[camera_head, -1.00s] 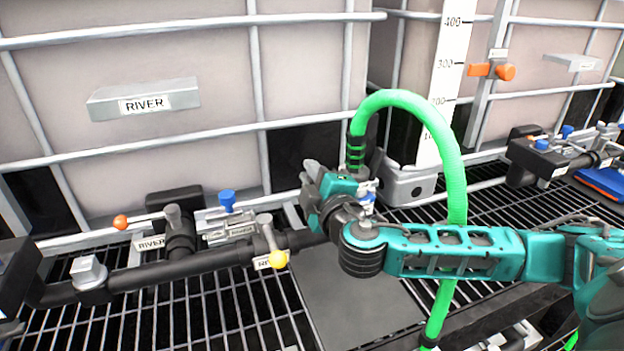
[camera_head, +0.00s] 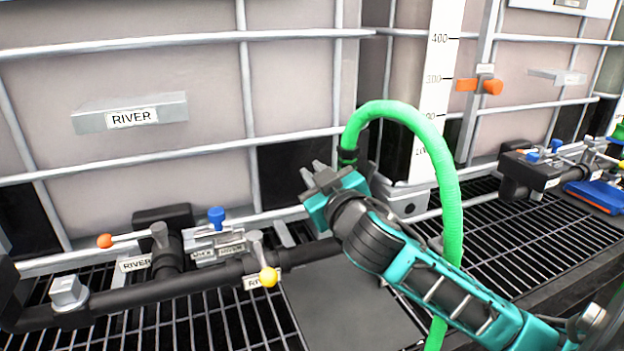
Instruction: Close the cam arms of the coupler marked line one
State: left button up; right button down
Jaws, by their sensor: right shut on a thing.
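The green hose (camera_head: 447,190) arches up and over, and its dark collared end (camera_head: 348,156) comes down just behind my right gripper (camera_head: 313,172). The coupler under that end is mostly hidden by the gripper and wrist, so its cam arms and any line one marking cannot be made out. My right gripper points up and left, with its grey fingers beside the hose end. It is shut on a small grey part that is hard to make out between the fingers. My left gripper is not in view.
A dark pipe (camera_head: 120,302) runs along the grating at left, with orange (camera_head: 105,241), blue (camera_head: 217,216) and yellow (camera_head: 268,277) handled valves. A caged tank labelled RIVER (camera_head: 132,118) stands behind. A grey plate (camera_head: 350,305) lies in front. More fittings stand at right.

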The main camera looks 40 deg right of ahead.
jog(key=shift+d+r+m, duration=0.1)
jog(key=shift+d+m, duration=0.05)
jog(key=shift+m, duration=0.35)
jog(key=c, duration=1.2)
grip_release()
